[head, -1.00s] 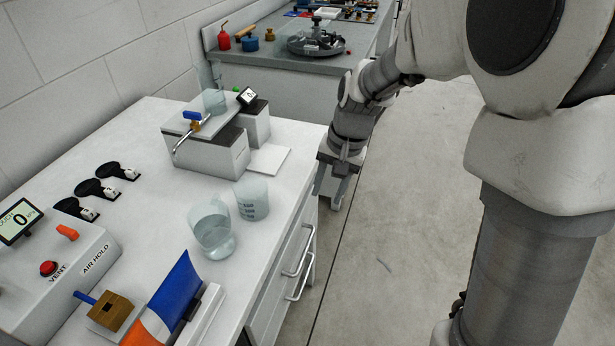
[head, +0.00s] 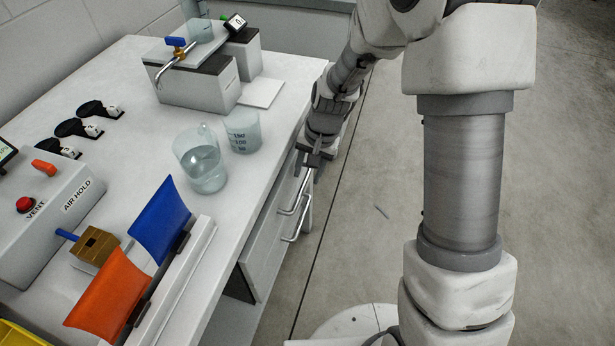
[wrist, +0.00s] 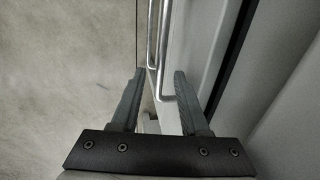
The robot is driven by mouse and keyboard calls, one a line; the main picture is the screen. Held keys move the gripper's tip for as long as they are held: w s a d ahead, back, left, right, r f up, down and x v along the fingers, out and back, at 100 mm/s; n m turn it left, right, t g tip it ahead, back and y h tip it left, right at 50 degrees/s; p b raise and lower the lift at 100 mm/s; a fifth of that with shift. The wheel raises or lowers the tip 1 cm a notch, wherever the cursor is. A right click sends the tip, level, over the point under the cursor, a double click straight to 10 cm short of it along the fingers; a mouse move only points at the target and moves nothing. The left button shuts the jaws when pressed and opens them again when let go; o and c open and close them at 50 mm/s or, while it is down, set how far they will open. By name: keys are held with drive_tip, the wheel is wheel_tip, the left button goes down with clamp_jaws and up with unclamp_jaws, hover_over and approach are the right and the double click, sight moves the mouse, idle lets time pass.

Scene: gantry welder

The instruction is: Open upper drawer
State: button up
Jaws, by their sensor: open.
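The drawer unit is under the white bench's right side. The upper drawer's silver bar handle (head: 296,194) is just below the bench edge, with the lower handle (head: 299,222) beneath it. The upper drawer looks closed. My gripper (head: 315,163) is beside the bench edge, near the far end of the handles, pointing down. In the wrist view my gripper (wrist: 157,82) is open, and the near end of the upper handle (wrist: 164,60) shows between the fingertips. The lower handle (wrist: 151,35) shows beyond it. I cannot tell whether a finger touches the handle.
A beaker of water (head: 203,167) and another beaker (head: 242,131) stand near the bench edge. Blue (head: 160,217) and orange (head: 108,293) panels stand by the front edge. A grey control box (head: 50,215) is at left. The floor (head: 380,260) right of the bench is mostly clear.

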drive_tip(key=shift+a+f, duration=0.1)
drive_tip(key=shift+f, duration=0.4)
clamp_jaws()
idle(1.2)
